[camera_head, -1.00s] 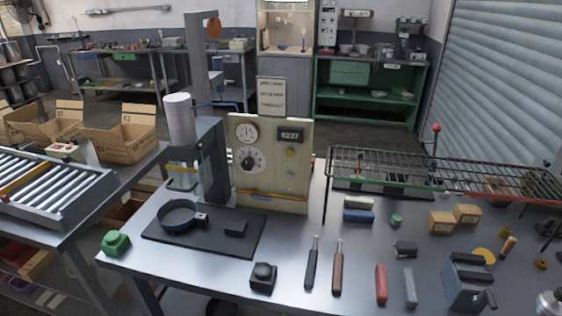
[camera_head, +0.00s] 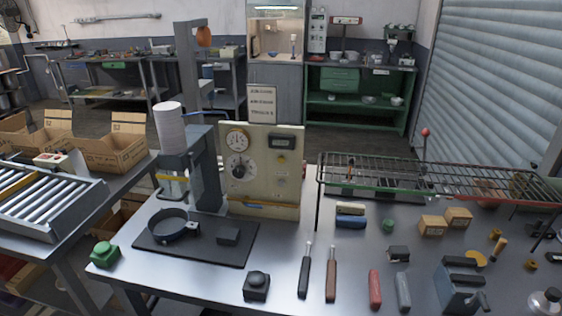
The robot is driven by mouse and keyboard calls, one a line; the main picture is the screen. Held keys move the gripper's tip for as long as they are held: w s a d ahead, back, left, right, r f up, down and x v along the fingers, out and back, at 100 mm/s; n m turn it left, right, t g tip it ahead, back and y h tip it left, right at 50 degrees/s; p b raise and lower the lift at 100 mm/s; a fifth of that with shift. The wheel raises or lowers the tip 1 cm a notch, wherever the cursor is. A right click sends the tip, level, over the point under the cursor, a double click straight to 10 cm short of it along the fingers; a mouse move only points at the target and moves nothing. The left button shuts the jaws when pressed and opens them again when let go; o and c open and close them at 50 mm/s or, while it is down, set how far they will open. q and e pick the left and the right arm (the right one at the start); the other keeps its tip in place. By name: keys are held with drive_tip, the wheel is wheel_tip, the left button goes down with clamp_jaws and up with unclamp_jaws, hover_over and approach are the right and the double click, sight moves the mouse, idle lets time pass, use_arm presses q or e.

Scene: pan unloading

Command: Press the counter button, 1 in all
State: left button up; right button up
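A panel (camera_head: 262,183) stands upright on the table, with two dials and a small counter display (camera_head: 282,141) at its top right; I cannot read its digits now. Small buttons or lamps sit below the display. A black box with a round black button (camera_head: 256,284) stands at the table's front edge. A green box with a domed green button (camera_head: 105,254) stands at the left front corner. I cannot tell for sure which is the counter button. Neither of my grippers is in view.
A press-like stand with a round pan (camera_head: 172,225) on a dark mat (camera_head: 200,253) is left of the panel. A wire rack (camera_head: 430,180) spans the right rear. Two screwdriver-like tools (camera_head: 306,272), red and grey bars and a vise (camera_head: 460,285) lie at the front right.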

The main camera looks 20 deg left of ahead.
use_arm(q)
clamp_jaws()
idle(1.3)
